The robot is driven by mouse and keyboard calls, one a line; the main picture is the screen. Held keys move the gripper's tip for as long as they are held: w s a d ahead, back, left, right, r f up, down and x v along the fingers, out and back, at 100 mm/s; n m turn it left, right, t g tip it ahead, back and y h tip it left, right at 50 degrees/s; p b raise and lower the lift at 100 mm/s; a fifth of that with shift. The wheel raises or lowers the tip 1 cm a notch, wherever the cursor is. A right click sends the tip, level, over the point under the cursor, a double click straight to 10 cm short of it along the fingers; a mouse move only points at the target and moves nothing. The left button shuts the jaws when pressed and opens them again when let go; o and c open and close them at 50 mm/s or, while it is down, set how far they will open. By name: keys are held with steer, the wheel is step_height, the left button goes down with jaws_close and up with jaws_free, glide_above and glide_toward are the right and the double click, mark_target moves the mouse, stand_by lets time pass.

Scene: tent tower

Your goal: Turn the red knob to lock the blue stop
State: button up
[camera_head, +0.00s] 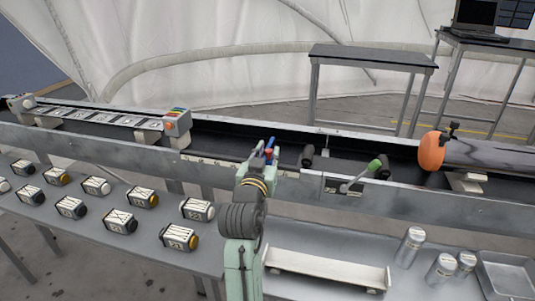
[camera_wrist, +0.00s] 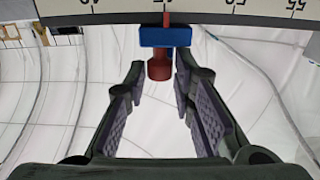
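The blue stop (camera_wrist: 165,38) sits against the ruler scale (camera_wrist: 110,10) at the top of the wrist view. The red knob (camera_wrist: 159,69) sticks out from the stop towards my gripper. My gripper (camera_wrist: 160,77) is open, with one padded finger on each side of the knob in the picture. Gaps show on both sides, and the right fingertip is the closer one. In the head view, small parts of the blue stop (camera_head: 270,142) and the red knob (camera_head: 268,154) show just above my wrist. My arm hides most of the gripper there.
A long rail conveyor (camera_head: 460,205) runs across the head view. A green-tipped lever (camera_head: 374,165) and an orange-ended roller (camera_head: 432,151) are to the right. Several labelled blocks (camera_head: 143,196) stand on the near left shelf. A white rack (camera_head: 325,268) and metal cylinders (camera_head: 410,247) are at near right.

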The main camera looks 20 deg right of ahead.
steer(key=o, duration=0.3)
steer(key=shift+s, duration=0.1)
steer(key=v, duration=0.7)
steer(key=shift+s+a, duration=0.1)
steer(key=shift+a, duration=0.05)
